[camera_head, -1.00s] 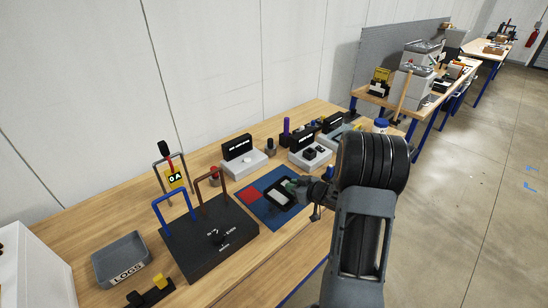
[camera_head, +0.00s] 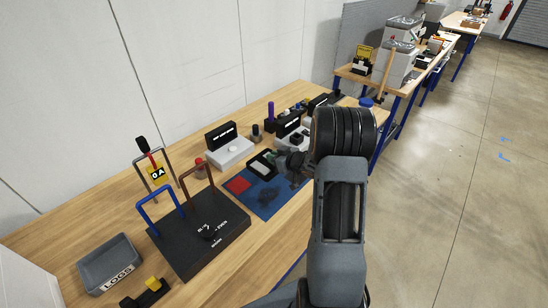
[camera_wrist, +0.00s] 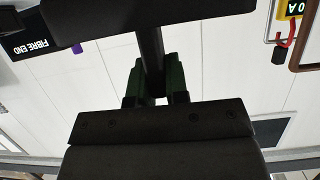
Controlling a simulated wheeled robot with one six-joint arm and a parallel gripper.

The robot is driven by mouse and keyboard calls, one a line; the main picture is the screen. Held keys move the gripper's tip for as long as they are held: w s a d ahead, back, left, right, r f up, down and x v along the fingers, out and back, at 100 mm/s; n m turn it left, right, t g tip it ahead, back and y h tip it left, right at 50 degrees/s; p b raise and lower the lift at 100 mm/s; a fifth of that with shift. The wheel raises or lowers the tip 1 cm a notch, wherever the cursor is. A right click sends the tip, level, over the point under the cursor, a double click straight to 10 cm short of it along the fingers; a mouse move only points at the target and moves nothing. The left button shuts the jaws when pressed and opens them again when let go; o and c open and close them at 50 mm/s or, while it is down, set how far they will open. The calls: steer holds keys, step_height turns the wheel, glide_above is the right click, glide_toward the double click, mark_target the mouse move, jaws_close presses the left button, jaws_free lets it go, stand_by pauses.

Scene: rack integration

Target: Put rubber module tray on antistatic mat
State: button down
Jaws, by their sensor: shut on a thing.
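The rubber module tray (camera_head: 261,168) is a small black tray with a pale inside. In the head view it is off the surface, tilted, above the back of the blue antistatic mat (camera_head: 266,204). A dark shadow lies on the mat below it. My gripper (camera_head: 272,157), with green fingers, is shut on the tray from its right side. In the wrist view my gripper (camera_wrist: 155,78) closes on a dark upright piece below a black slab (camera_wrist: 150,12), which looks like the tray. My wrist hides the mat's right edge.
A black switch box (camera_head: 200,237) with blue and brown handles stands left of the mat. White units with black signs (camera_head: 233,153) stand behind it. A grey LOGS bin (camera_head: 110,262) is at the front left.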

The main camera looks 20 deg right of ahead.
steer(key=shift+f+b, duration=2.85)
steer(key=shift+f, duration=1.05)
steer(key=c, duration=1.1)
jaws_free()
steer(key=shift+o, duration=0.2)
steer(key=shift+s+d, duration=0.1)
steer(key=b+v, duration=0.1)
steer(key=v, duration=1.2)
steer(key=shift+s, duration=0.2)
steer(key=shift+d+r, duration=0.15)
